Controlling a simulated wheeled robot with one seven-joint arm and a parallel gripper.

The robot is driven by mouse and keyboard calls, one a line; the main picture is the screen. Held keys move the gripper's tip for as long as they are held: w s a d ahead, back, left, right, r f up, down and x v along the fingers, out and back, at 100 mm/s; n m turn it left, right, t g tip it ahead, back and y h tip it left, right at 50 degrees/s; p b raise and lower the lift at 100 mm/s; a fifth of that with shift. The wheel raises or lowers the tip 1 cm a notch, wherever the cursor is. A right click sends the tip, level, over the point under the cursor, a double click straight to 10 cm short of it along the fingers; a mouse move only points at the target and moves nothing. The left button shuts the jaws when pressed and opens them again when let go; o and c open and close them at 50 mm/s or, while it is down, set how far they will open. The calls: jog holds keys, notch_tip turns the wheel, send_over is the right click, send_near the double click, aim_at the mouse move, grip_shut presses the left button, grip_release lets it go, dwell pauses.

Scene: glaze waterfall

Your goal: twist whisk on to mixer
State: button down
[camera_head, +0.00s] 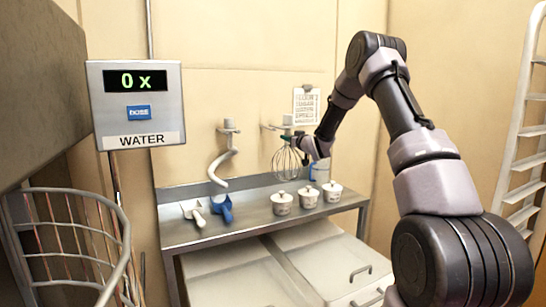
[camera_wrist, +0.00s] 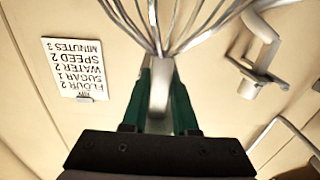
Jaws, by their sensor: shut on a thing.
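The wire whisk (camera_head: 286,164) hangs wires-down in front of the back wall, above the rear of the steel table. My gripper (camera_head: 291,140) is at the whisk's top, below a wall peg (camera_head: 287,121). In the wrist view its green fingers (camera_wrist: 160,100) are shut on the whisk's metal shank (camera_wrist: 160,86), with the wires (camera_wrist: 175,25) spreading beyond. I cannot tell whether the whisk touches the peg. A large grey body (camera_head: 40,90) at the left edge, with a wire guard (camera_head: 68,243) below, looks like the mixer; its whisk mount is not visible.
A spiral dough hook (camera_head: 222,168) hangs to the left. The steel table (camera_head: 250,213) holds a white scoop (camera_head: 195,213), a blue scoop (camera_head: 223,209) and lidded pots (camera_head: 282,204). A water display (camera_head: 138,105) reads 0. A rack (camera_head: 520,140) stands right.

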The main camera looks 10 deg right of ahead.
aim_at(291, 152)
jog(key=shift+v, duration=1.7)
jog(key=shift+r, duration=0.1)
